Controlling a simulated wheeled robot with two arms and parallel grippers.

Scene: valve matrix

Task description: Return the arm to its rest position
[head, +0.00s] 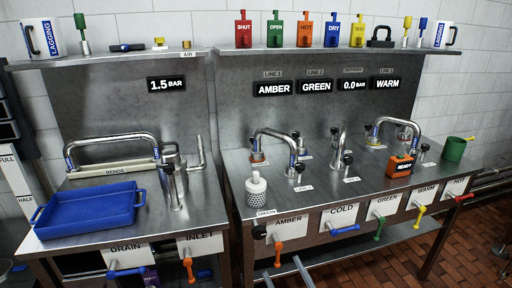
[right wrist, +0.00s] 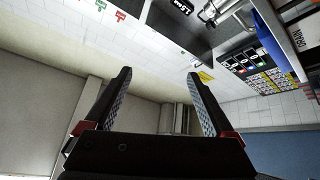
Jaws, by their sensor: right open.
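My right gripper (right wrist: 160,76) is open and empty in the right wrist view, its two dark fingers spread apart with nothing between them. In the head view, two grey bars that look like its fingertips (head: 286,268) rise from the bottom edge, in front of the right bench and below its AMBER label. They appear apart from the valve handles. My left gripper is not in either view. The arm links are hidden.
The right bench (head: 325,192) carries pipes, an orange block (head: 400,165) and a green mug (head: 454,149). Coloured handles, including an orange one (head: 277,241), stick out in front. A blue tray (head: 88,208) lies on the left bench. Brick floor (head: 480,235) shows at right.

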